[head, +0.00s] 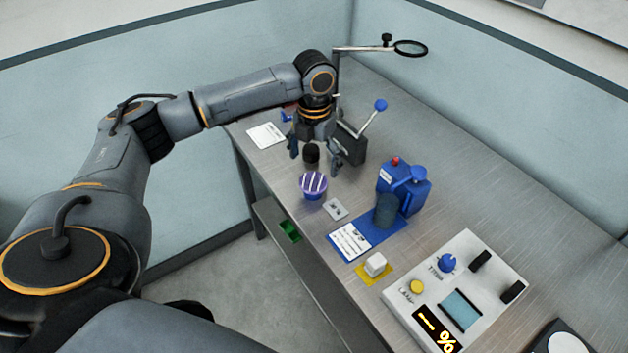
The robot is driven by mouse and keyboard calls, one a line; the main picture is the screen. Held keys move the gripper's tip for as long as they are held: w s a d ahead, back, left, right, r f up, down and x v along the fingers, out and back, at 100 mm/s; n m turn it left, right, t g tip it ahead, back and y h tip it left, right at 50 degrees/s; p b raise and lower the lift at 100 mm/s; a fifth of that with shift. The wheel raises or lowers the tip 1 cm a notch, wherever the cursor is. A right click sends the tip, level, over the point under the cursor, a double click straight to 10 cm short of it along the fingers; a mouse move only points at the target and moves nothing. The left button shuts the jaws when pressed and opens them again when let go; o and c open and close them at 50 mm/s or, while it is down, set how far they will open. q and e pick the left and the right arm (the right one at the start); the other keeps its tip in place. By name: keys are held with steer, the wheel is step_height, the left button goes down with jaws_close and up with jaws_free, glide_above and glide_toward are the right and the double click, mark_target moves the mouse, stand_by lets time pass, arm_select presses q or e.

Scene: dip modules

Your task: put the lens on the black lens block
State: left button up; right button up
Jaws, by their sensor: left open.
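My left gripper (314,159) points down over the left part of the metal table, open, with its fingers apart. A small dark cylinder (311,155) shows between the fingers; I cannot tell whether they touch it. I cannot tell for sure which thing is the lens. A black-rimmed round glass (410,48) sits on a thin metal arm at the back. A black block (351,146) stands just right of the gripper, partly hidden by it, near a blue-knobbed lever. I cannot tell if this is the lens block. My right gripper is not in view.
A purple striped cup (313,185) stands just in front of the gripper. A white card (266,135) lies left. The table's back right is clear.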

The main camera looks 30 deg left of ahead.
mark_target(313, 182)
arm_select(q)
steer(key=shift+s+f+p, duration=0.15)
steer(key=shift+f+p, duration=0.35)
steer(key=shift+f, duration=0.4)
step_height(313, 182, down, 2)
steer(key=shift+a+f, duration=0.15)
steer(key=shift+f, duration=0.4)
steer(key=shift+c, duration=0.3)
steer(key=c, duration=0.7)
steer(key=shift+c, duration=1.9)
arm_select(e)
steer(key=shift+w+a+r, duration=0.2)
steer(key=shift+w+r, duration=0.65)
